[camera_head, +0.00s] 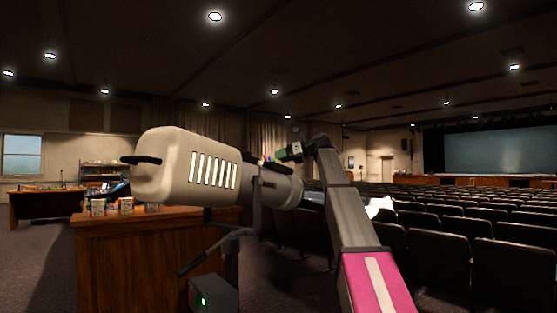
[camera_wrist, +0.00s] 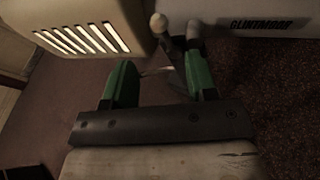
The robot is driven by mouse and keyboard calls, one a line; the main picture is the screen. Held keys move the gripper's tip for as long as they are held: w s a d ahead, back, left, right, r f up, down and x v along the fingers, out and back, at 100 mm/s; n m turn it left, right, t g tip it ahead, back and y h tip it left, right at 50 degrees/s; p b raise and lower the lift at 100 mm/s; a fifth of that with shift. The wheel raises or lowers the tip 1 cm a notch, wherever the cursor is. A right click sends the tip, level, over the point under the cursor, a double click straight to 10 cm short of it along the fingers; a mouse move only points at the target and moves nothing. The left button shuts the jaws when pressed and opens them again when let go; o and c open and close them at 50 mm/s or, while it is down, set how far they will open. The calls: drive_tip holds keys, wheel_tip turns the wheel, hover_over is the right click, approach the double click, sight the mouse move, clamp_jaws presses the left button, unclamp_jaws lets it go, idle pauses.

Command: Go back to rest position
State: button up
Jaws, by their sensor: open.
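My gripper (camera_head: 288,153) is beside the top of a beige spotlight (camera_head: 190,172) in the head view, close to some small coloured levers (camera_head: 267,160). The spotlight has a slotted housing and a grey barrel (camera_head: 285,190). In the wrist view my gripper (camera_wrist: 158,60) has its two green fingers apart. A dark lever with a pale round knob (camera_wrist: 158,22) shows ahead of and between the fingers; I cannot tell whether they touch it. The slotted housing (camera_wrist: 80,35) is at upper left and the barrel, marked GLINTMOOR (camera_wrist: 270,23), at upper right.
The spotlight stands on a dark stand with a box (camera_head: 212,295) bearing a green light. A wooden desk (camera_head: 140,265) with small cans (camera_head: 98,207) is at left. Rows of dark seats (camera_head: 450,235) fill the right. Carpeted floor (camera_head: 45,265) is clear at left.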

idle(0.3)
drive_tip(key=s+d+f+n+h, duration=0.1)
drive_tip(key=s+f+n+h, duration=0.15)
drive_tip(key=f, duration=1.35)
drive_tip(key=s+d+f+n+g+h, duration=0.15)
drive_tip(key=f+n, duration=0.25)
drive_tip(key=f, duration=1.2)
drive_tip(key=s+d+f+n+h, duration=0.1)
drive_tip(key=s+f+n+h, duration=0.2)
drive_tip(key=f, duration=1.3)
drive_tip(key=s+d+f+n+g+h, duration=0.2)
drive_tip(key=s+f+n, duration=0.5)
drive_tip(key=s+f, duration=0.7)
drive_tip(key=s+d+f+n+g+h, duration=0.2)
drive_tip(key=s+d+f+n+h, duration=0.2)
drive_tip(key=s+f+n, duration=0.4)
drive_tip(key=s+f, duration=0.7)
drive_tip(key=f, duration=0.3)
drive_tip(key=shift+d+h, duration=0.35)
drive_tip(key=shift+h, duration=0.05)
